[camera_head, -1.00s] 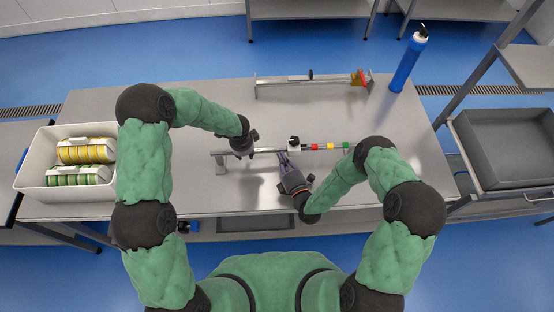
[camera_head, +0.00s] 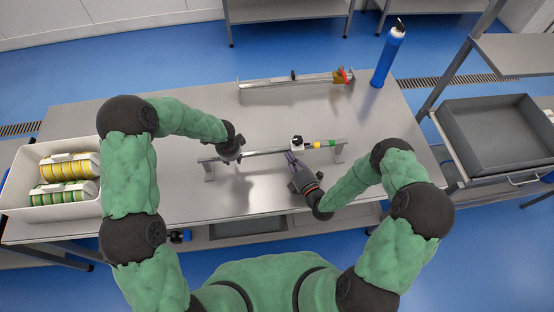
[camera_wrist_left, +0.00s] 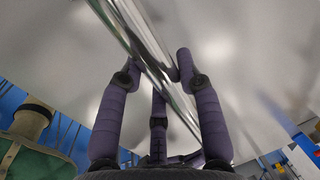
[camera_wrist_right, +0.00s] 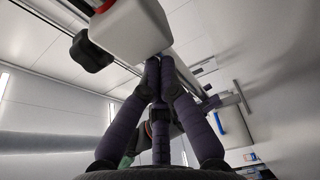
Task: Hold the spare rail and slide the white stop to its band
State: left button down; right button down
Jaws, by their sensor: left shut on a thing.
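The spare rail (camera_head: 265,152) stands on its feet on the grey table, with yellow and green bands (camera_head: 325,144) toward its right end. The white stop (camera_head: 297,143), with a black knob, sits on the rail just left of the yellow band. In the right wrist view the white stop (camera_wrist_right: 132,28) has a sliver of red beside it. My left gripper (camera_head: 231,150) is shut around the rail near its left end; the rail (camera_wrist_left: 150,50) runs between its fingers in the left wrist view. My right gripper (camera_head: 290,158) has its fingertips together, close against the stop; contact is unclear.
A second rail (camera_head: 270,86) with a black knob and a red and yellow right end stands farther back. A blue bottle (camera_head: 387,58) is at the back right. A white bin (camera_head: 60,211) with yellow and green rolls stands left; a grey tub (camera_head: 495,130) is right.

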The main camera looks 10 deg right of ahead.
aim_at(298, 153)
jog(key=d, duration=0.8)
jog(key=shift+w+d, duration=0.1)
jog(key=shift+d, duration=0.05)
jog(key=shift+a, duration=0.65)
jog(key=a, duration=0.3)
jog(key=v, duration=0.8)
jog(key=shift+d, duration=0.15)
jog(key=shift+v, duration=1.05)
pick_arm(q)
jog(key=c, duration=0.8)
grip_release()
